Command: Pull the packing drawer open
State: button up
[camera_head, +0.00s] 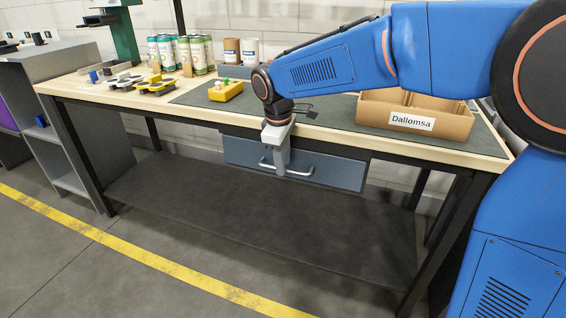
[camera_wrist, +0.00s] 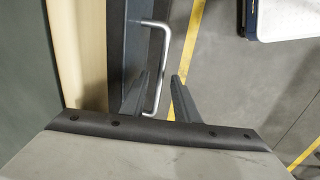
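The packing drawer (camera_head: 338,175) is a blue-grey front under the table top, and it looks closed. Its silver bar handle (camera_head: 302,174) runs across the front. My gripper (camera_head: 280,168) points down in front of the drawer and hides part of the handle. In the wrist view the drawer front (camera_wrist: 130,50) lies beside the pale table edge. The handle (camera_wrist: 165,50) passes between the two fingers of my gripper (camera_wrist: 160,75). The fingers are apart, one on the drawer side and one on the outer side. I cannot tell whether either touches the handle.
The workbench (camera_head: 130,98) carries a cardboard box (camera_head: 455,122) labelled Dallomsa, a yellow holder (camera_head: 226,91), several cans (camera_head: 195,55) and black-and-yellow parts (camera_head: 153,86). A dark lower shelf (camera_head: 250,230) lies below the drawer. The floor in front is clear.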

jog(key=shift+f, duration=0.25)
grip_shut()
jog(key=s+a, duration=0.4)
jog(key=s, duration=0.8)
jog(key=s+a, duration=0.5)
jog(key=s, duration=0.8)
grip_release()
